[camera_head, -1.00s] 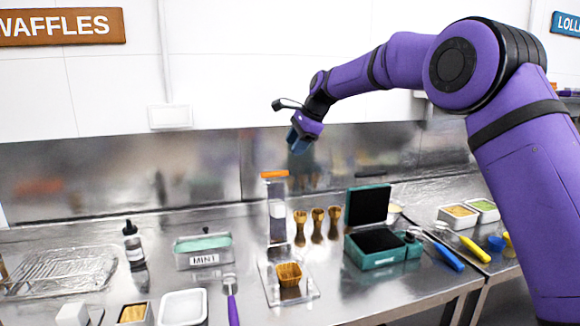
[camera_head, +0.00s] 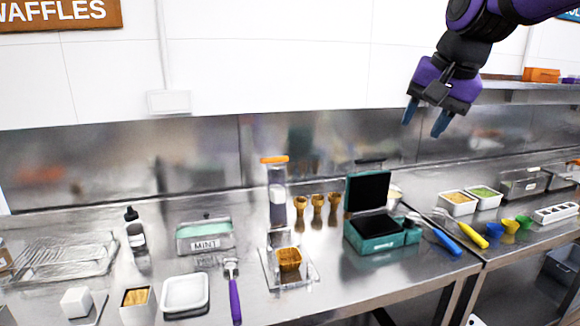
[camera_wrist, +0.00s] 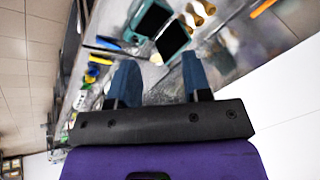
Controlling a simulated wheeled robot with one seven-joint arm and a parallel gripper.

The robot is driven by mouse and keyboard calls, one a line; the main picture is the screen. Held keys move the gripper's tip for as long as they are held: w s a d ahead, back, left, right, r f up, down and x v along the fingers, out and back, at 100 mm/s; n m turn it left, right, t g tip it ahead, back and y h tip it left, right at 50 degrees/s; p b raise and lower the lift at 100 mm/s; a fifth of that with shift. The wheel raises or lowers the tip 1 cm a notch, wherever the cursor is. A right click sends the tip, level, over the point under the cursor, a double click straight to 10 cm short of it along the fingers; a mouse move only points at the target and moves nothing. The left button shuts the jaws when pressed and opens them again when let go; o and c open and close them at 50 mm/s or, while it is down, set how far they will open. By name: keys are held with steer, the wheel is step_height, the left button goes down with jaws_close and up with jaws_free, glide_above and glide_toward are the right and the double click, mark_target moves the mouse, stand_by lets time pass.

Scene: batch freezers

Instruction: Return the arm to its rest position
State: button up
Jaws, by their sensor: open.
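My gripper (camera_head: 426,117) hangs at the upper right of the head view, in front of the steel backsplash and well above the counter. Its two blue fingers point down and stand apart, with nothing between them. In the wrist view my gripper (camera_wrist: 160,82) shows both blue fingers spread, with the tilted counter beyond them. My purple arm enters from the top right edge of the head view, and most of it is out of frame.
Below on the steel counter (camera_head: 340,290) stand an open green box (camera_head: 378,240), a waffle cup (camera_head: 289,259) on a clear stand, wooden cones (camera_head: 318,203), a mint tub (camera_head: 204,236) and scoops (camera_head: 447,241). A wall shelf (camera_head: 535,95) is close to the gripper's right.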

steer(key=s+d+f+n+h, duration=0.1)
steer(key=s+d+f+n, duration=0.1)
steer(key=s, duration=0.8)
steer(key=s+d+f+n, duration=0.3)
steer(key=s+d+f, duration=0.2)
steer(key=s, duration=0.5)
step_height(320, 180, down, 3)
steer(key=shift+s+d+r+t+h, duration=0.2)
steer(key=shift+t+h, duration=0.1)
steer(key=shift+h, duration=0.1)
